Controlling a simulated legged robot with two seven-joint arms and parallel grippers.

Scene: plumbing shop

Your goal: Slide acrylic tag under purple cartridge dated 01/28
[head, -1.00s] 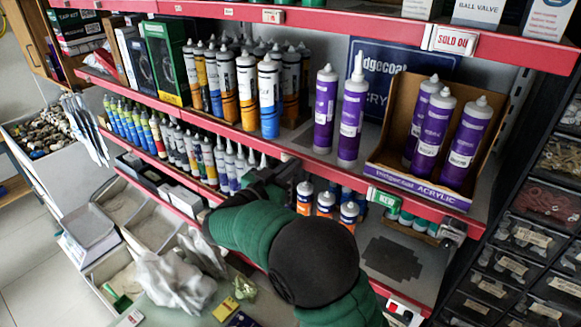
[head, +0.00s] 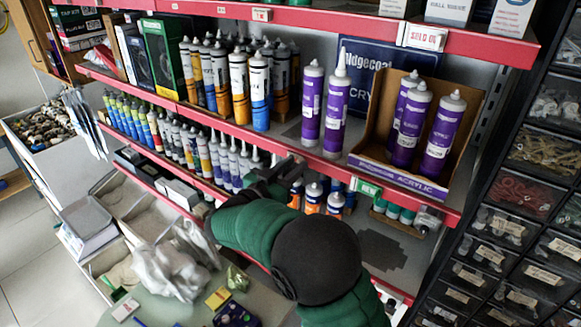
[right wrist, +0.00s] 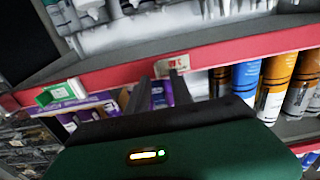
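Two purple cartridges stand loose on the middle shelf, a left one (head: 312,105) and a right one (head: 336,110). Several more (head: 411,125) stand in a cardboard acrylic display box (head: 400,178). Their date labels are too small to read. A small pale tag with red marks (right wrist: 172,67) sits on the red shelf rail in the right wrist view; I cannot tell whether it is the acrylic tag. My right gripper (head: 272,178) is near the middle rail in the head view. In the right wrist view its fingers (right wrist: 160,85) are apart, just short of the tag. My left gripper is out of view.
A green NEW tag (head: 366,188) is on the same rail, to the right. A SOLD OUT tag (head: 425,36) is on the upper rail. Blue and orange cartridges (head: 260,95) stand left of the purple ones. Small-parts drawers (head: 505,225) line the right side.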

